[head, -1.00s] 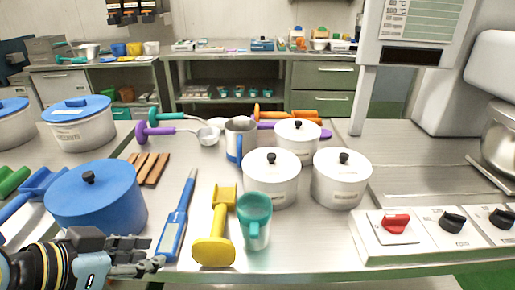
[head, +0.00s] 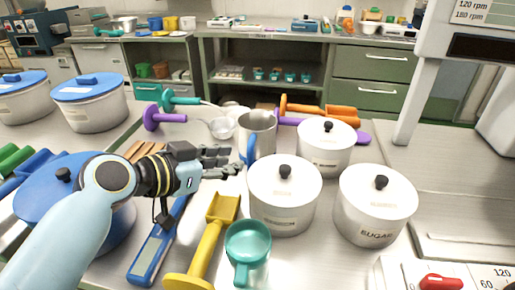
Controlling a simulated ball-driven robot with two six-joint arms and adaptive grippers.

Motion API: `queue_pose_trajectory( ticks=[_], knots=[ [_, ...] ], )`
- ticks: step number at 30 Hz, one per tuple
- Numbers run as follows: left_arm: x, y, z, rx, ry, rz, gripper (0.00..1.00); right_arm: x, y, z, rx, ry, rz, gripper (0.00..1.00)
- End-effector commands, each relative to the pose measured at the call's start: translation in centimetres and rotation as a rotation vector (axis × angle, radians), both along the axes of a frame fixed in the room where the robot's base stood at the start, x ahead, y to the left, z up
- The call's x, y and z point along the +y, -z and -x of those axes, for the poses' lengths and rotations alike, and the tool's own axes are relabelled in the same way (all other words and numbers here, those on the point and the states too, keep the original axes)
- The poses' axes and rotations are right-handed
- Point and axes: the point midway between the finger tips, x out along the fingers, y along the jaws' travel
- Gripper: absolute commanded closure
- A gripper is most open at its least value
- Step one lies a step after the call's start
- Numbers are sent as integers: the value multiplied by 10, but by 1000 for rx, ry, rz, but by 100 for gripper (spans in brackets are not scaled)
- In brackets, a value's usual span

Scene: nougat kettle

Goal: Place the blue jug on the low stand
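A steel jug (head: 262,130) with a blue handle (head: 250,148) stands upright on the worktop, behind the white lidded pots. It is the only jug with blue on it that I see. My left gripper (head: 230,161) is just left of the handle, its fingers pointing at it. The fingers look apart with nothing between them, and a small gap seems to separate them from the handle. I cannot make out a low stand for certain. My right gripper is not in view.
White lidded pots (head: 284,190) stand close in front and right of the jug. A blue lidded pot (head: 40,195) is under my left arm.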

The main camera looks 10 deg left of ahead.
Motion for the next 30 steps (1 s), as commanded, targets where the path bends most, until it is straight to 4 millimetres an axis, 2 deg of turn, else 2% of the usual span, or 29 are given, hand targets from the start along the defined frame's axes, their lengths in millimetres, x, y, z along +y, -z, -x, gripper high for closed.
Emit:
queue_pose_trajectory(
  ticks=[5,13,22,28,30],
  knots=[
    [-8,7,-12,-1,0,1,73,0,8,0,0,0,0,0],
    [-28,23,-43,0,0,0,73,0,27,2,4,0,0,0],
    [-31,23,-47,0,0,-1,73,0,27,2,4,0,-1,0],
    [-30,23,-47,2,0,-1,99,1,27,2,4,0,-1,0],
    [-30,23,-47,2,0,-1,100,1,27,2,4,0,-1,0]
  ],
)
